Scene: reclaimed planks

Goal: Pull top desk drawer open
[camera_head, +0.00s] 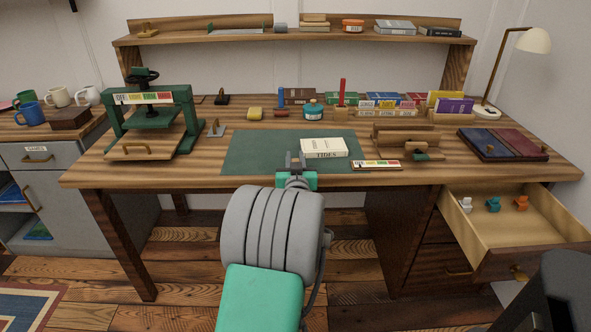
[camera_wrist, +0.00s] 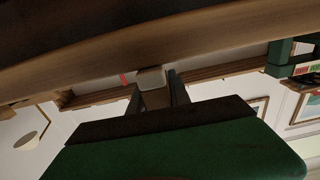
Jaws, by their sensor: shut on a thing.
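The top desk drawer (camera_head: 505,232) is pulled out at the right of the desk, showing its pale inside. Its handle (camera_head: 518,272) is on the front panel, partly behind a dark shape at the lower right. My gripper (camera_head: 295,160) is far left of the drawer, at the desk's front middle, before the green mat (camera_head: 250,152). In the wrist view my gripper (camera_wrist: 155,95) has its fingers close together. A small brownish patch shows between them; I cannot tell what it is. The drawer does not clearly show in the wrist view.
Small white (camera_head: 466,204), teal (camera_head: 493,204) and orange (camera_head: 520,203) items stand in the drawer. A book (camera_head: 324,148) lies on the mat. A green press (camera_head: 150,120) stands left; dark folders (camera_head: 503,144) and a lamp (camera_head: 510,60) stand right. Closed drawers (camera_head: 437,265) are below.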

